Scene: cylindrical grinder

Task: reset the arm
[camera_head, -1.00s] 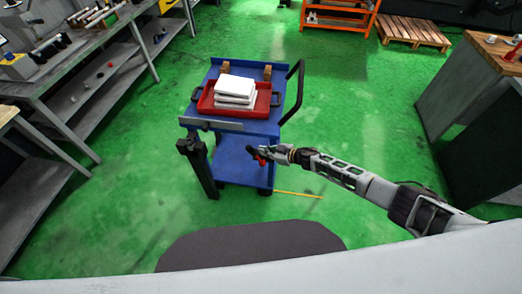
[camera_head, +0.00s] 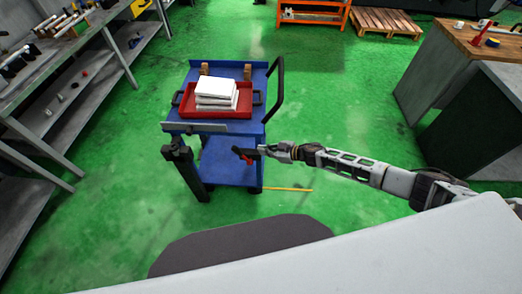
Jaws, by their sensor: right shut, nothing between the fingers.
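My right arm comes in from the right edge. Its gripper (camera_head: 244,154) is shut and empty, in front of the lower part of a blue cart (camera_head: 257,75). It shows over the gap between the cart's two shelves; whether it touches the cart I cannot tell. My left arm and gripper are not in view.
A black post (camera_head: 187,172) stands at the cart's front. Grey shelving (camera_head: 75,110) is at left, a wood-topped bench (camera_head: 462,42) at right.

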